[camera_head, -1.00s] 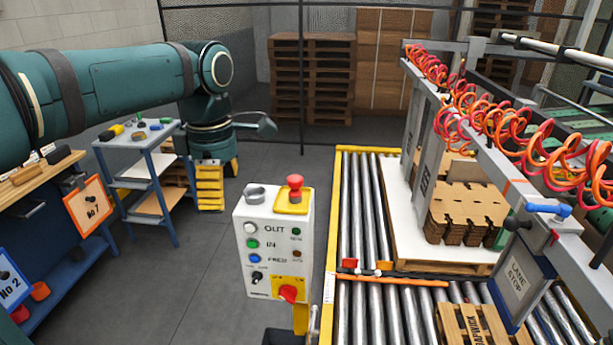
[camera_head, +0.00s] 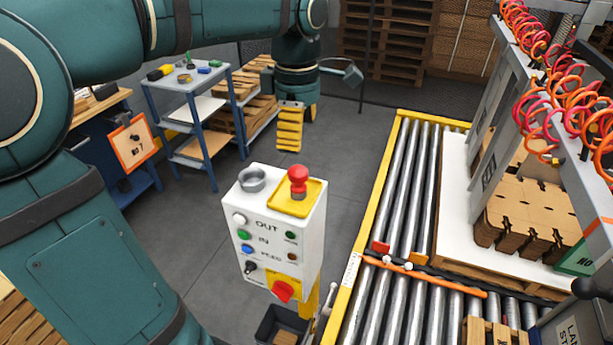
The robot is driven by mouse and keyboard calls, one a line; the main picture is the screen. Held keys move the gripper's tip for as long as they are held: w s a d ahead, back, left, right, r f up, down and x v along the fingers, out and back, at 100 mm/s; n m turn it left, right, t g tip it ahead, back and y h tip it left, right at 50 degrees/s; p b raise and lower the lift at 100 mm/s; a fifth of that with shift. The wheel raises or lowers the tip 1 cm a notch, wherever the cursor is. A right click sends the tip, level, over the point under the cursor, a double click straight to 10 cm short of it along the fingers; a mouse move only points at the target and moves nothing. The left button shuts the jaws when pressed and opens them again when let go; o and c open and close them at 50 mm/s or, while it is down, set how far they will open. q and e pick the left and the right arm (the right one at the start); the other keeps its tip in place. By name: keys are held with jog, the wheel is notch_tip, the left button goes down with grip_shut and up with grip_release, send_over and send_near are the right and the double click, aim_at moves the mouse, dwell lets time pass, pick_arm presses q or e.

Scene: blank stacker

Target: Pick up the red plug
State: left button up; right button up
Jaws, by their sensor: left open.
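A red mushroom-shaped piece (camera_head: 298,180), the best match for the red plug, stands upright on a yellow plate (camera_head: 310,200) on top of a white control box (camera_head: 260,222). A second red piece, a knob (camera_head: 282,291), is on the box's front near the bottom. My left gripper (camera_head: 300,136) has yellow ribbed fingers pointing down. It appears above and behind the box in the picture, apart from the red piece, open and with nothing visible between the fingers. My right gripper is not in view.
A grey ring-shaped cup (camera_head: 251,180) sits beside the yellow plate. A roller conveyor (camera_head: 400,190) with a yellow edge lies to the right. A blue-framed cart (camera_head: 209,108) with small items stands at back left. An open dark bin (camera_head: 283,328) is below the box.

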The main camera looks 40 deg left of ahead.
aim_at(298, 170)
pick_arm(q)
jog(key=f, duration=0.7)
jog(key=shift+s+f, duration=0.2)
jog(key=shift+f, duration=0.05)
jog(key=f, duration=0.4)
jog(key=shift+w+a+f, duration=0.15)
jog(key=shift+w+f, duration=0.05)
grip_shut()
